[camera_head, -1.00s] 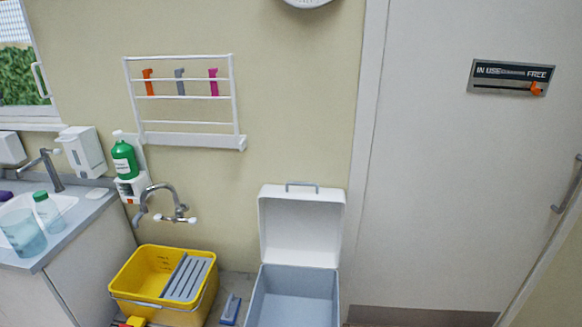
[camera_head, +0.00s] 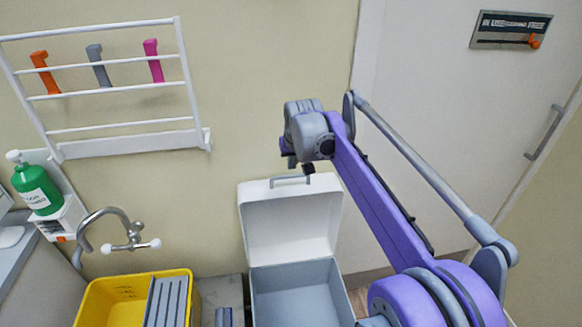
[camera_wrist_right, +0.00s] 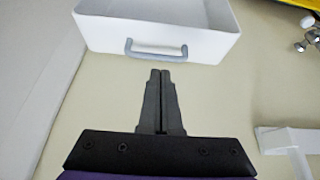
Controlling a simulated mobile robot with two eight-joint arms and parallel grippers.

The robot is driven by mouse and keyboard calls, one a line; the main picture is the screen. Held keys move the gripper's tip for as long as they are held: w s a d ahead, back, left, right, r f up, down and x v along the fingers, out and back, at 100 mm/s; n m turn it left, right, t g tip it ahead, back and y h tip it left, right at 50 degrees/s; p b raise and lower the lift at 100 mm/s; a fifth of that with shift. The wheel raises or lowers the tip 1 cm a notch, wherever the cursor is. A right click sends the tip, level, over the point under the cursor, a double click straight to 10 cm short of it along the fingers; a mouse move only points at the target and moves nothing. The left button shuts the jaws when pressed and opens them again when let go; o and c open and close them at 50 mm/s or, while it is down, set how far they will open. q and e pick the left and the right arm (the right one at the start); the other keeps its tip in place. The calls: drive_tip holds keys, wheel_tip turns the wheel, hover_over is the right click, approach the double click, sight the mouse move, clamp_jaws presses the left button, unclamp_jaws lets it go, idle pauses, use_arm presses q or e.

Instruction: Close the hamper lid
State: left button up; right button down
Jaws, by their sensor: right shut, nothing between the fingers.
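The hamper (camera_head: 300,292) stands against the wall at the bottom of the head view, its grey-blue inside showing. Its white lid (camera_head: 290,222) is open, tipped up and back towards the wall, with a grey handle (camera_head: 290,180) on its upper edge. My right gripper (camera_head: 308,168) is above the lid's upper edge, near the handle. In the right wrist view the lid (camera_wrist_right: 205,45) and handle (camera_wrist_right: 157,50) lie just beyond the fingertips (camera_wrist_right: 160,72). The fingers are together and empty, apart from the handle in that view. My left gripper is not in view.
A yellow bucket (camera_head: 100,300) stands left of the hamper, below a wall tap (camera_head: 130,245). A white rack (camera_head: 120,150) hangs on the wall at upper left. A grey door with a handle (camera_head: 545,132) is at the right.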

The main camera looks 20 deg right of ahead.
drive_tip(key=w+d, duration=0.2)
drive_tip(key=w, duration=0.1)
hover_over(291, 184)
wheel_tip(291, 184, down, 8)
drive_tip(key=shift+f, duration=0.15)
drive_tip(key=shift+s, duration=0.1)
